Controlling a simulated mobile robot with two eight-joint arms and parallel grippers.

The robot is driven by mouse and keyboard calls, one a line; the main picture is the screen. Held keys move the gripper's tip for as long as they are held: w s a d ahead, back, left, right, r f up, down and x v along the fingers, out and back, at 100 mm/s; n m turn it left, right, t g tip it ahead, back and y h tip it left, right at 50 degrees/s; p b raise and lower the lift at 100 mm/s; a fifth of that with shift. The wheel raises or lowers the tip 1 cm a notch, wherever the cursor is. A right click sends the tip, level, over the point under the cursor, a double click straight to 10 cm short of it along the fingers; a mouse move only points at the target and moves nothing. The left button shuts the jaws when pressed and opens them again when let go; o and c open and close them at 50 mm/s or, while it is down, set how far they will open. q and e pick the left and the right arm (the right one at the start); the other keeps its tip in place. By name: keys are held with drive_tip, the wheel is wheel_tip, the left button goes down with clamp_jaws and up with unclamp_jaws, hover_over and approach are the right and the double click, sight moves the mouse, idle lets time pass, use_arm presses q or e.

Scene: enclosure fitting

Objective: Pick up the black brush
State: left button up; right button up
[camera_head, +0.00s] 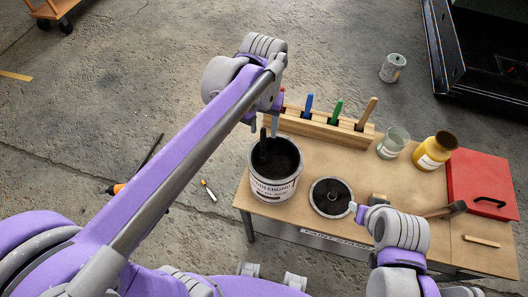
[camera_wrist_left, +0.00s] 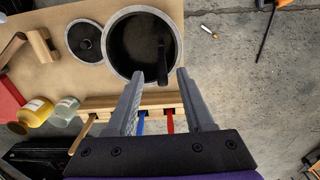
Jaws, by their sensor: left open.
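The black brush (camera_head: 263,146) stands in the open pot of dark paint (camera_head: 275,187), with its handle sticking up above the rim. In the left wrist view the brush (camera_wrist_left: 161,58) shows inside the pot (camera_wrist_left: 116,58), close to the pot's side wall. My left gripper (camera_head: 263,120) is open and empty above the brush. In the left wrist view the fingertips (camera_wrist_left: 160,75) sit on either side of the handle's line, apart from it. My right gripper (camera_head: 356,210) is near the round lid; its jaws are too small to judge.
A wooden rack (camera_head: 318,127) holding several coloured handles stands behind the pot. The round lid (camera_head: 331,197) lies beside the pot. A glass jar (camera_head: 393,143), a yellow jar (camera_head: 434,152) and a red case (camera_head: 482,184) stand on the right of the table (camera_head: 400,182).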

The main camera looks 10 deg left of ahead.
sight(263, 137)
use_arm(q)
drive_tip(key=f, duration=0.5)
drive_tip(key=shift+w+a, duration=0.15)
drive_tip(key=shift+w, duration=0.15)
drive_tip(key=shift+c, duration=0.3)
clamp_jaws()
idle(0.8)
